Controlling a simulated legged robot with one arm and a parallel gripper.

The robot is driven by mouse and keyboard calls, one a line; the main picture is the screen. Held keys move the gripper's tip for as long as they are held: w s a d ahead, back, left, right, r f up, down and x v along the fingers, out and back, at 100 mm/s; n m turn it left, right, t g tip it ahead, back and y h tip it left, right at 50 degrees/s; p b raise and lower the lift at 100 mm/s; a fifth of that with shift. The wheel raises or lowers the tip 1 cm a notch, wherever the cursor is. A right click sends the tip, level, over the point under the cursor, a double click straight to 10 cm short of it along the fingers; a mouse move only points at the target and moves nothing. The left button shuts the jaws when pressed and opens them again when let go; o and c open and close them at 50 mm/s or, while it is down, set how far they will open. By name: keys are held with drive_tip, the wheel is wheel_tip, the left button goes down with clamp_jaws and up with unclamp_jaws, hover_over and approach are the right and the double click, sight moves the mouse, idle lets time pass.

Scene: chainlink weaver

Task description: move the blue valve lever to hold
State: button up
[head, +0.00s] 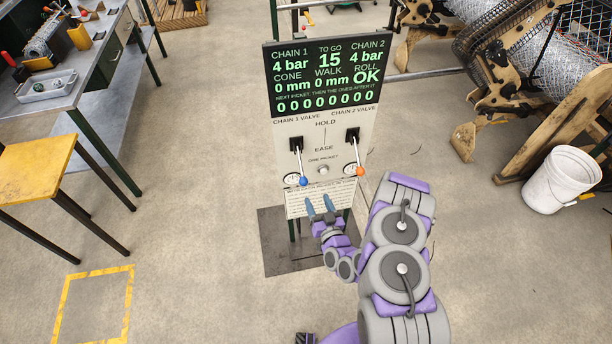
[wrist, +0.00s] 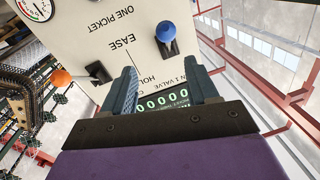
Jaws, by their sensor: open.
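The blue valve lever (head: 303,181) is on the left of the white control panel, under "CHAIN 1 VALVE". Its rod slants down from the black slot, so the blue knob sits low, below the level of the "EASE" label; "HOLD" is printed higher up. My gripper (head: 320,206) is open and empty, just below the blue knob. In the wrist view the panel appears upside down. There the blue knob (wrist: 166,31) is beyond the fingertips, between their lines but nearer the right finger, apart from both fingers.
The orange-knobbed lever (head: 361,171) is close on the right, also low. A round button (head: 323,169) lies between the levers. A lit display (head: 327,75) tops the panel. A white bucket (head: 562,180) and weaving machine stand right, a yellow-topped table (head: 35,165) left.

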sight(306, 181)
drive_tip(key=x, duration=0.4)
drive_tip(key=a+b+x, duration=0.1)
drive_tip(key=x, duration=0.3)
drive_tip(key=a+b+x, duration=0.1)
drive_tip(key=x, duration=0.3)
drive_tip(key=shift+s+a, duration=0.1)
drive_tip(key=shift+s, duration=0.15)
drive_tip(key=shift+w, duration=0.35)
drive_tip(key=shift+w+d, duration=0.25)
drive_tip(key=shift+d, duration=0.25)
drive_tip(key=shift+r, duration=0.1)
drive_tip(key=shift+a, duration=0.1)
